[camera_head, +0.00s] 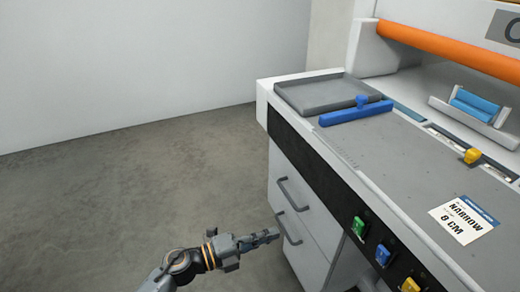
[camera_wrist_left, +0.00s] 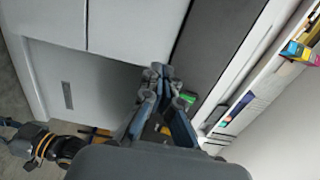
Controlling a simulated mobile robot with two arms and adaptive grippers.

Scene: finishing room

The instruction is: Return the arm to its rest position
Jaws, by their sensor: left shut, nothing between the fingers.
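My left gripper (camera_head: 272,236) is in the lower middle of the head view, its arm coming in from the bottom left. It is shut and empty, in front of the cabinet's drawers, and overlaps the lower drawer handle in the picture; I cannot tell whether it touches. In the left wrist view the gripper's fingertips (camera_wrist_left: 157,72) are together, with the white cabinet front behind them. My right gripper does not show in the head view.
The white cabinet (camera_head: 312,205) has a grey top with a shallow tray (camera_head: 290,93), a blue bar (camera_head: 350,113), a yellow knob (camera_head: 473,156) and a label card (camera_head: 463,220). Green (camera_head: 358,227), blue (camera_head: 383,255) and yellow switches line its front edge. Bare floor (camera_head: 130,185) lies left.

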